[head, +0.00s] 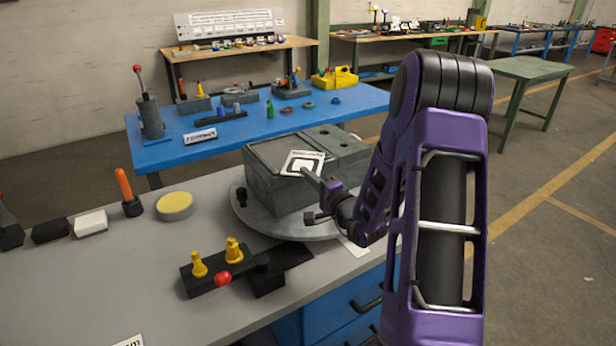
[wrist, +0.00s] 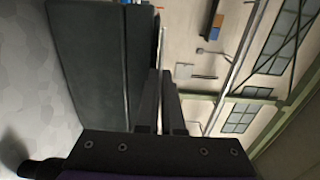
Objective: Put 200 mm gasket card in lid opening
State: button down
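The gasket card (head: 291,166) is a white square sheet with a dark square outline and small print. It is tilted and lies in front of the grey box's top in the head view. My gripper (head: 314,176) is shut on the card's near right edge. In the wrist view its two dark fingers (wrist: 160,90) are close together, with a thin pale edge between them. The grey box (head: 268,190) has a shallow rectangular recess (head: 272,147) on its top left, partly hidden by the card. I cannot tell whether the card touches the box.
The box stands on a round grey turntable (head: 245,215) on the bench. A black fixture with yellow knobs and a red ball (head: 225,280) sits in front. A yellow round pad (head: 175,206) and an orange-handled tool (head: 125,185) stand left. A blue table (head: 170,150) is behind.

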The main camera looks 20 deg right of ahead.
jog(key=c, duration=1.5)
grip_release()
jog(key=shift+f, duration=0.2)
jog(key=o, duration=0.4)
jog(key=shift+o, duration=0.2)
jog(key=shift+r, duration=0.15)
